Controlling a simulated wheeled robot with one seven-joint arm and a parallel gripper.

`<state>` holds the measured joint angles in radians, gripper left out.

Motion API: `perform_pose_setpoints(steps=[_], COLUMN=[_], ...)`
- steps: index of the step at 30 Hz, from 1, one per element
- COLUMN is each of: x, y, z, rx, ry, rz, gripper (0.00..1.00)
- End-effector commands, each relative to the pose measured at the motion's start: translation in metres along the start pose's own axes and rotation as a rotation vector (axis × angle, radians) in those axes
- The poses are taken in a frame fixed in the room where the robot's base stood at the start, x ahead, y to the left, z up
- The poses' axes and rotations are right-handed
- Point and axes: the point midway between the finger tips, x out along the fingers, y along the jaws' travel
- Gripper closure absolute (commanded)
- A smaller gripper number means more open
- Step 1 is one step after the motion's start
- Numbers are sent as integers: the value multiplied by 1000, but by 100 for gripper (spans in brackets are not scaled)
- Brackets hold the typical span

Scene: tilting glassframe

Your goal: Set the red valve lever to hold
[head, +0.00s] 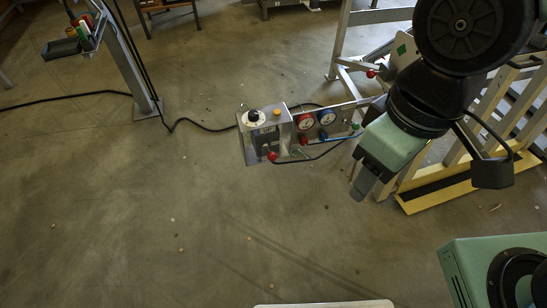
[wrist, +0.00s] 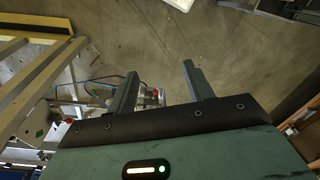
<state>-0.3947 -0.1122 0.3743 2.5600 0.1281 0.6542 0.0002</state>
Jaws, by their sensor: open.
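A grey control box (head: 250,152) with a panel (head: 342,113) stands left of my gripper (head: 357,189) in the head view. A red knob (head: 272,156) sits low on the box's front. Another small red part (head: 303,140) sits below the red-rimmed gauge (head: 305,122). I cannot tell which one is the valve lever, or its setting. My gripper is open and empty, fingers pointing down, apart from the panel. In the wrist view my gripper (wrist: 160,68) shows two spread fingers. Part of the panel (wrist: 150,99) with a red spot shows partly behind the left finger.
A blue gauge (head: 326,117) and a yellow button (head: 278,112) are on the panel and box. Black cables run over the floor. A frame with slats and a yellow base (head: 440,195) stands at the right.

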Motion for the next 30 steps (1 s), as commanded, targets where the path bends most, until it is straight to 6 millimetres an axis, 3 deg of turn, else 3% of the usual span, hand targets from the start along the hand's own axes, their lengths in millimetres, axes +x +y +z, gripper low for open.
perform_pose_setpoints(steps=[15, 18, 20, 23, 30], x=[0, 9, 22, 57, 155], y=[0, 4, 12, 32, 92], z=[0, -8, -20, -55, -154], rx=[0, -3, -9, -32, -146], ry=[0, 19, 54, 155, 496], rz=[0, 2, 8, 24, 71], gripper=[48, 48, 48, 48, 48])
